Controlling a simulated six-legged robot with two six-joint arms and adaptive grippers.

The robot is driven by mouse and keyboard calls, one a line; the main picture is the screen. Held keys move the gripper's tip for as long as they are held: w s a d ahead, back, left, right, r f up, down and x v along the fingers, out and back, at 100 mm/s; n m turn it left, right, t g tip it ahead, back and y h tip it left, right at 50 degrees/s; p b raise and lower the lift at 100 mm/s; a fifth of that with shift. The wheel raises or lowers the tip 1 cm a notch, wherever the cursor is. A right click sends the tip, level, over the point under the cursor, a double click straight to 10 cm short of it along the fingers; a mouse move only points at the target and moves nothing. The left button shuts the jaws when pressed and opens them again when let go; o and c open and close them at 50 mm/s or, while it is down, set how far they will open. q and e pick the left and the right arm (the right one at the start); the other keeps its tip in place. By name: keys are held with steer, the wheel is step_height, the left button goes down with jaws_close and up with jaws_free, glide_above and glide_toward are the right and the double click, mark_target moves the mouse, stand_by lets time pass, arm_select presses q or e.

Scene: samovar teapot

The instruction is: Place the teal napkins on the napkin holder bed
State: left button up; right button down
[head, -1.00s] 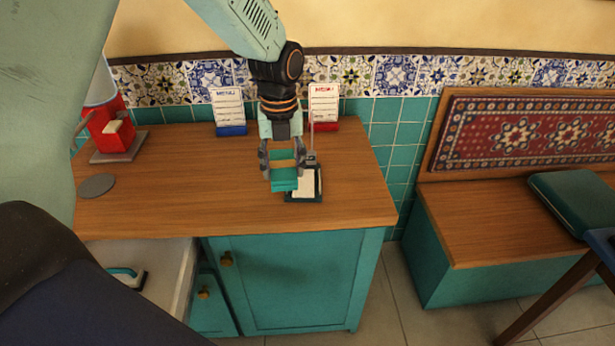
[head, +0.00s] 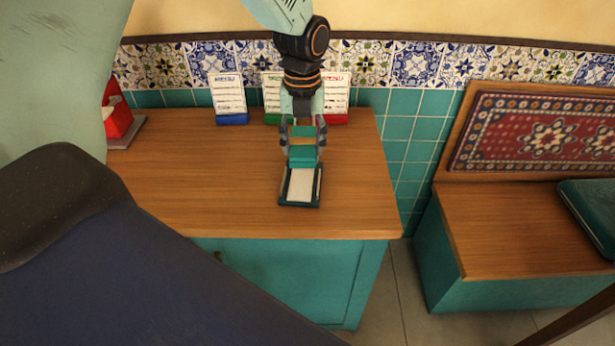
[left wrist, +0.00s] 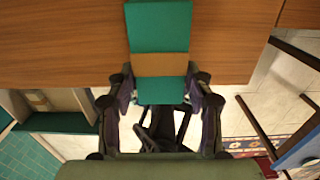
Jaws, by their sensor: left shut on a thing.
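The teal napkins (head: 304,155) form a flat folded stack with a tan band around it. My left gripper (head: 303,142) is shut on the stack, one finger on each side. In the left wrist view the napkins (left wrist: 160,28) stick out beyond the fingertips over the wooden counter. The napkin holder (head: 300,190) stands on the counter, with a dark teal frame and a pale bed. The napkins are over the back part of the holder in the head view and hide it. I cannot tell whether they touch it. My right gripper is not in view.
Menu cards stand behind along the tiled wall: a blue-based one (head: 229,100), a green-based one (head: 272,100) and a red-based one (head: 337,95). A red box (head: 118,118) is at the left. The wooden counter (head: 200,185) is clear left of the holder. A bench (head: 520,225) is at right.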

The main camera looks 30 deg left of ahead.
arm_select(q)
glide_above(300, 188)
steer(key=f, duration=0.5)
steer(key=shift+s+a+f+b, duration=0.1)
steer(key=shift+s+f+b, duration=0.1)
steer(key=shift+b, duration=0.15)
steer(key=f, duration=0.3)
steer(key=shift+w+d+f, duration=0.25)
steer(key=shift+d, duration=0.1)
steer(key=shift+a+f, duration=0.1)
steer(key=shift+f, duration=0.2)
steer(key=shift+s+a, duration=0.1)
steer(key=shift+a, duration=0.05)
steer(key=shift+f+b, duration=0.1)
steer(key=shift+b, duration=0.2)
steer(key=o, duration=0.8)
steer(key=shift+d, duration=0.2)
steer(key=o, duration=0.4)
steer(key=shift+a, duration=0.15)
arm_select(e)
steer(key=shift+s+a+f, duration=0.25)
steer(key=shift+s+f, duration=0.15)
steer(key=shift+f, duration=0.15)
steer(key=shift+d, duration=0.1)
